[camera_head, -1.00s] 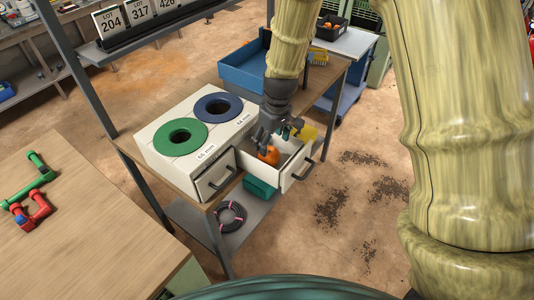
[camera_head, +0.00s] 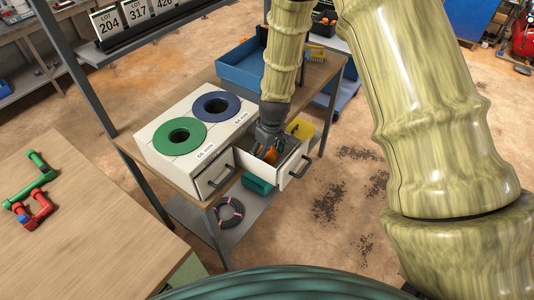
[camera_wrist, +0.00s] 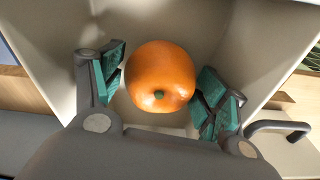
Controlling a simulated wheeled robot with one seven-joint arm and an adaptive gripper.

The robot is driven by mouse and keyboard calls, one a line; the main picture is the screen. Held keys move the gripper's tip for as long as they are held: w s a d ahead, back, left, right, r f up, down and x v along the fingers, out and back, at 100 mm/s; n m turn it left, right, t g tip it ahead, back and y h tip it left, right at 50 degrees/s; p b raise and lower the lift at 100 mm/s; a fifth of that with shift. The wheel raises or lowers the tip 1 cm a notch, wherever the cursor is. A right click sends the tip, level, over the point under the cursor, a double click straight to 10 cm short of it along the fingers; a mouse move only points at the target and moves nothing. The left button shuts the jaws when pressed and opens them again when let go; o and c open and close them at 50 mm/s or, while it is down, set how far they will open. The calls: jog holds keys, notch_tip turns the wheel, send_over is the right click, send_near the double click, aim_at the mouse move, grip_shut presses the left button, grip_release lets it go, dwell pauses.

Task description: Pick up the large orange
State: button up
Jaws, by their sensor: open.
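The large orange (camera_wrist: 160,76) lies in the open white drawer (camera_wrist: 222,60), seen close in the wrist view. My gripper (camera_wrist: 160,92) is open, with its green-padded fingers on either side of the orange. A small gap shows at the left finger; the right finger is very near the fruit, and I cannot tell whether it touches. In the head view my gripper (camera_head: 266,148) reaches down into the drawer (camera_head: 293,163), and the orange (camera_head: 271,155) is mostly hidden behind it.
The white cabinet has a green ring (camera_head: 178,138) and a blue ring (camera_head: 217,106) on top. A closed drawer (camera_head: 214,175) is to the left of the open one. A blue tray (camera_head: 243,72) stands behind. Drawer walls closely surround my gripper.

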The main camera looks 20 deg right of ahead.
jog(key=shift+w+f, duration=0.1)
jog(key=shift+f, duration=0.35)
jog(key=shift+c, duration=0.2)
jog(key=c, duration=0.7)
jog(key=shift+c, duration=0.2)
